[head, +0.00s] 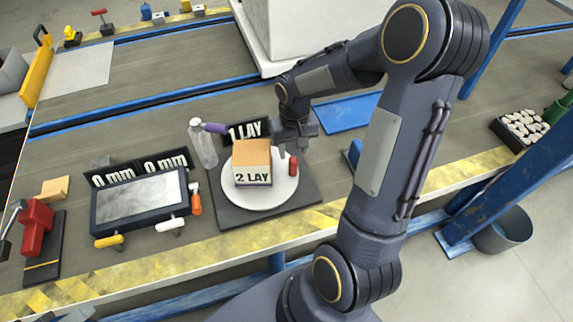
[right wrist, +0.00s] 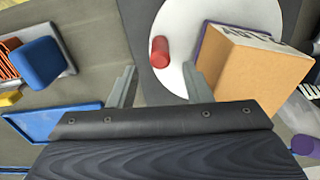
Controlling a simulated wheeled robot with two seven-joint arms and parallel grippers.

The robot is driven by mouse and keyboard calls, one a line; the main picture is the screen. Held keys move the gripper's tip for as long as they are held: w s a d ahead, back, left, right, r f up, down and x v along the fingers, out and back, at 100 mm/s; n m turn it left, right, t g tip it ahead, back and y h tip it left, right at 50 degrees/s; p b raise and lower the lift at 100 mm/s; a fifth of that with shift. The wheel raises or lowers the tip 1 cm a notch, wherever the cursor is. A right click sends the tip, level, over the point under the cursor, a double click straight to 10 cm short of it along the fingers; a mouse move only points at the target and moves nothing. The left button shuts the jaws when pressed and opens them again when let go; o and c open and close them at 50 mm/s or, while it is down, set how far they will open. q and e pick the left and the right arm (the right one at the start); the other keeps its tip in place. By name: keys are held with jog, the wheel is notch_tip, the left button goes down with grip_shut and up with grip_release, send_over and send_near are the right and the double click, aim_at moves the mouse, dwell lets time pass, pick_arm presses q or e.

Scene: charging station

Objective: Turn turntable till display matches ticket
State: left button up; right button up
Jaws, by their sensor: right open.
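The turntable is a round white plate (head: 283,190) on a dark square base (head: 303,197). A tan box (head: 253,152) sits on it, its front marked "2 LAY". A black sign (head: 240,133) reading "1 LAY" stands behind, partly hidden by the box and my arm. A short red peg (head: 292,167) stands near the plate's right edge. My right gripper (head: 293,150) is open above that edge. In the right wrist view its fingers (right wrist: 160,88) are apart, the red peg (right wrist: 160,50) is ahead between them, untouched, and the box (right wrist: 250,72) is to the right. My left gripper is out of view.
A dark-framed panel (head: 140,199) with two "0 mm" displays lies further left, beside a red clamp (head: 36,225). A blue tray (head: 346,113) lies behind right. The bench's front edge has a yellow strip.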

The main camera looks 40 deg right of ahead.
aim_at(293, 159)
notch_tip(293, 159, down, 5)
jog(key=shift+f+b, duration=0.2)
jog(key=shift+b, duration=0.35)
grip_shut()
